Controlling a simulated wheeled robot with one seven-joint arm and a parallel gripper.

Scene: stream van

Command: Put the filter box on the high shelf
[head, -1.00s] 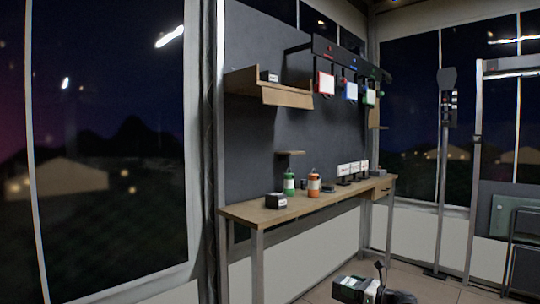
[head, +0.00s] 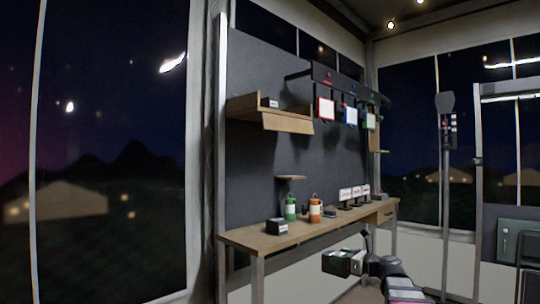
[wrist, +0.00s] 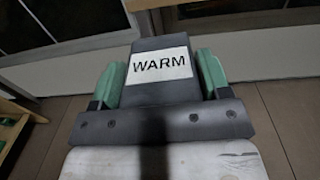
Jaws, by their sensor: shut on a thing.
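A dark box (wrist: 160,90) with a white label reading WARM, which I take for the filter box, sits between the green-padded fingers of my gripper (wrist: 158,76) in the wrist view. The gripper is shut on it. In the head view my gripper (head: 344,262) is low, in front of the workbench and below the shelves, with the held box hard to make out. The high wooden shelf (head: 290,122) is on the dark wall panel at upper left, with a slanted front. A small dark box with a pale label (head: 269,102) stands on it.
The workbench (head: 248,238) holds another dark labelled box (head: 276,227), a green bottle (head: 290,208), an orange bottle (head: 315,210) and several small cards on stands. A small low shelf (head: 291,178) juts out above the bottles. Coloured framed panels hang right of the high shelf.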

